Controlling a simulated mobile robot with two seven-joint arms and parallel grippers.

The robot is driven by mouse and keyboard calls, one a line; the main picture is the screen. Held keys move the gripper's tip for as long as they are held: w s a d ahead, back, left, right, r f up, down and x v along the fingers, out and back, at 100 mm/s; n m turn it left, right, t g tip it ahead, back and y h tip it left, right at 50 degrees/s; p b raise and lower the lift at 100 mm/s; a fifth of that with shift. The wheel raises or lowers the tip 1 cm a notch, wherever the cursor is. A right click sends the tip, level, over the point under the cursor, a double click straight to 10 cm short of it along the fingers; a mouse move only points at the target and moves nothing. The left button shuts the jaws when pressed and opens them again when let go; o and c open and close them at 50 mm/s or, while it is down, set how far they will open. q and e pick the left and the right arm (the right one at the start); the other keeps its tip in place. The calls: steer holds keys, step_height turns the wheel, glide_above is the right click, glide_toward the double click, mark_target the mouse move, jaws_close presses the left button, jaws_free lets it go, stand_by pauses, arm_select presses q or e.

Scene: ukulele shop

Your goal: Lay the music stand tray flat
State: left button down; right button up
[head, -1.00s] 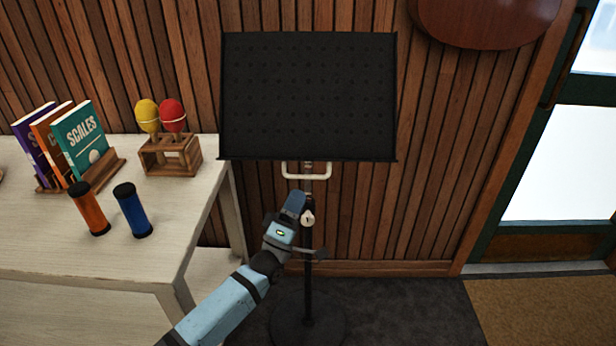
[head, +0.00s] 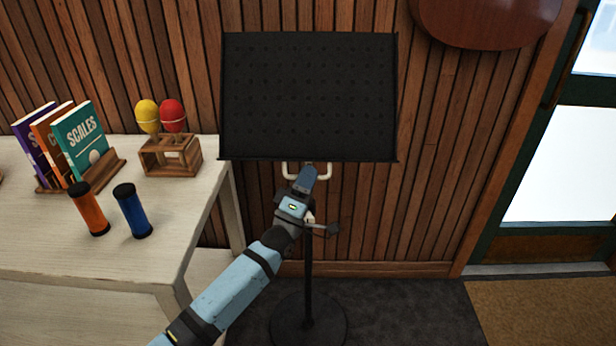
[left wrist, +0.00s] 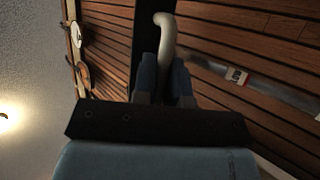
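The music stand has a black perforated tray (head: 308,95), tilted steeply with its face towards me in the head view. A pale U-shaped handle (head: 328,172) hangs under its lower edge. My left gripper (head: 308,174) is at this handle, just below the tray, and hides part of it. In the left wrist view the handle (left wrist: 165,38) runs between the two blue fingers (left wrist: 164,75). The fingers stand apart on either side of it; firm contact is not clear. The stand's black pole (head: 308,265) goes down to a round base (head: 308,322). My right gripper is not in view.
A pale table (head: 185,225) on the left holds books (head: 85,140), a rack with maracas (head: 170,155), an orange shaker (head: 89,209) and a blue shaker (head: 132,211). A slatted wall (head: 430,190) is behind the stand. Floor to its right is clear.

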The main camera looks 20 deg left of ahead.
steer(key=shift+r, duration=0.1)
arm_select(q)
steer(key=shift+s+r+y+p, duration=0.25)
steer(key=shift+r+y+p, duration=0.1)
steer(key=shift+p, duration=0.45)
steer(key=s+d+r+n+g+y+p, duration=0.1)
steer(key=s+r+n+g+p, duration=0.1)
steer(key=r+p, duration=0.6)
steer(key=s+r+n+g+y+p, duration=0.2)
steer(key=r+p, duration=0.7)
steer(key=p, duration=1)
steer(key=shift+s+d+g, duration=0.4)
steer(key=shift+s, duration=0.5)
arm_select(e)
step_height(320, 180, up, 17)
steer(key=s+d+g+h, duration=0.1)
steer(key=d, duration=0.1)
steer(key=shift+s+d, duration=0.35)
arm_select(q)
steer(key=shift+r+n+y+p, duration=0.2)
steer(key=shift+n+y+p, duration=0.05)
steer(key=shift+n+p, duration=0.05)
